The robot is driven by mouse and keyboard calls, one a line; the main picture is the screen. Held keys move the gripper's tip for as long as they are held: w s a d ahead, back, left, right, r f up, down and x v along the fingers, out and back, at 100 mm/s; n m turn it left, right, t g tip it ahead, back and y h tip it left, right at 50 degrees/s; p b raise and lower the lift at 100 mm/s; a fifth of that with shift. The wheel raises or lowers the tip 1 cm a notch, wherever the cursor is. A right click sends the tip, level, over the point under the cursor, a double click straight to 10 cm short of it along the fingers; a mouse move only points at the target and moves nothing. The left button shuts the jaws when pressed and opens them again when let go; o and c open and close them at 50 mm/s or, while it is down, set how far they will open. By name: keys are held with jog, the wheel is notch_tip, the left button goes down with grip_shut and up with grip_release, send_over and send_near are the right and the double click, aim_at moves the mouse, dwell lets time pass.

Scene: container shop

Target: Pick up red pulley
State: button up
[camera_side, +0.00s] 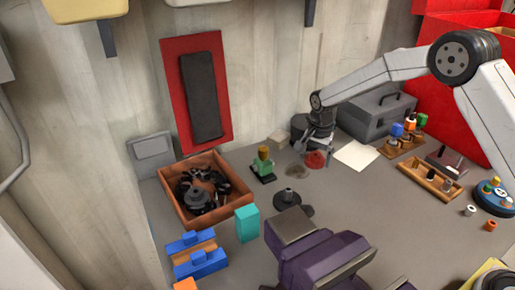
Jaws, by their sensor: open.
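The red pulley seems to be the small red, rounded piece (315,159) on the grey bench, near the back middle; it is too small to make out in detail. My gripper (314,152) points down at it from above, with the fingers close over or around its top. The jaws are open. I cannot tell whether the fingers touch the red piece. Part of its upper side is hidden by the gripper.
A green piece (263,166) stands to the left and a white sheet (356,155) lies to the right. A grey toolbox (377,112) is behind. A wooden box of dark parts (240,191) is at left; a purple vise (322,258) is in front.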

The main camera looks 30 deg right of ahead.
jog(key=c, duration=1.2)
jog(key=shift+o, duration=0.2)
jog(key=shift+r, duration=0.1)
jog(key=shift+r, duration=0.7)
jog(key=s+r, duration=1.1)
jog(key=s, duration=0.3)
jog(key=shift+r, duration=0.25)
jog(key=shift+w+a, duration=0.1)
jog(key=shift+a, duration=0.1)
